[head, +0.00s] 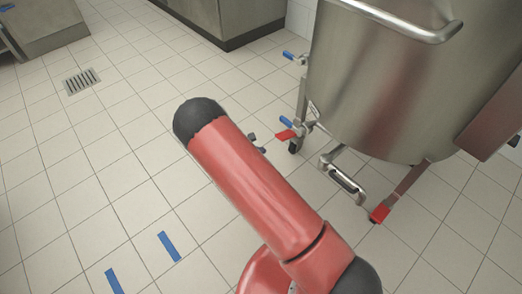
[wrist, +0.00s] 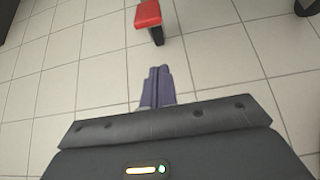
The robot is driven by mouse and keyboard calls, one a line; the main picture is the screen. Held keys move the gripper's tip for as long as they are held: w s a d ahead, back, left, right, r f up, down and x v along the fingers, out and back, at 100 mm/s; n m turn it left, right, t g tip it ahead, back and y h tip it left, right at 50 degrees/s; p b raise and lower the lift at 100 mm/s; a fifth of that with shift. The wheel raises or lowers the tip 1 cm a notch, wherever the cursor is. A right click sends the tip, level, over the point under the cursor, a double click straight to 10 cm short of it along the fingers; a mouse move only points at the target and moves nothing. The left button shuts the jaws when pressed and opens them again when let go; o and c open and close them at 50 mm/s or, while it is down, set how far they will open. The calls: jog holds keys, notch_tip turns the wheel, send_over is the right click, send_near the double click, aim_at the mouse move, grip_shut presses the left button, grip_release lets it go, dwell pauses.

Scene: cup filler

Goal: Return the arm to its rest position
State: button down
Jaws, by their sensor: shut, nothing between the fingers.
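My gripper (wrist: 158,72) shows in the wrist view with its two fingers together, shut and empty. It points out over bare floor tiles, and a red-topped foot (wrist: 148,14) shows just beyond the fingertips. In the head view my red arm reaches up from the bottom right toward the middle. Only a small dark bit of my gripper (head: 257,143) shows past the arm's right edge. The rest of it is hidden behind the arm.
A large steel tank (head: 385,85) stands at the right on legs with red feet (head: 379,213), with blue-handled valves (head: 287,122) at its left side. Steel cabinets (head: 225,15) are at the back. The tiled floor at the left is open, with a drain (head: 81,81) and blue tape marks (head: 169,246).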

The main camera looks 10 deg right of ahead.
dwell(0.3)
jog(key=s+d+r+m+g+y+p, duration=0.1)
jog(key=s+d+r+m, duration=0.3)
jog(key=r, duration=0.6)
jog(key=s+d+r+m+g+y+p, duration=0.1)
jog(key=s+d+r+m+g, duration=0.1)
jog(key=r+m, duration=0.6)
jog(key=s+d+r+m+g+y+p, duration=0.1)
jog(key=s+d+r+m, duration=0.25)
jog(key=r, duration=0.85)
jog(key=s+r+m+t+y+p, duration=0.1)
jog(key=s+r+m+y, duration=0.2)
jog(key=s, duration=0.8)
jog(key=s+r+m+t+y+p, duration=0.1)
jog(key=s+r+m+t+y, duration=0.1)
jog(key=s+r+m, duration=0.4)
jog(key=s+r, duration=0.4)
jog(key=r, duration=0.2)
jog(key=shift+s+r+m+y+p, duration=0.3)
jog(key=shift+s+m+y+p, duration=0.05)
jog(key=shift+y+p, duration=0.05)
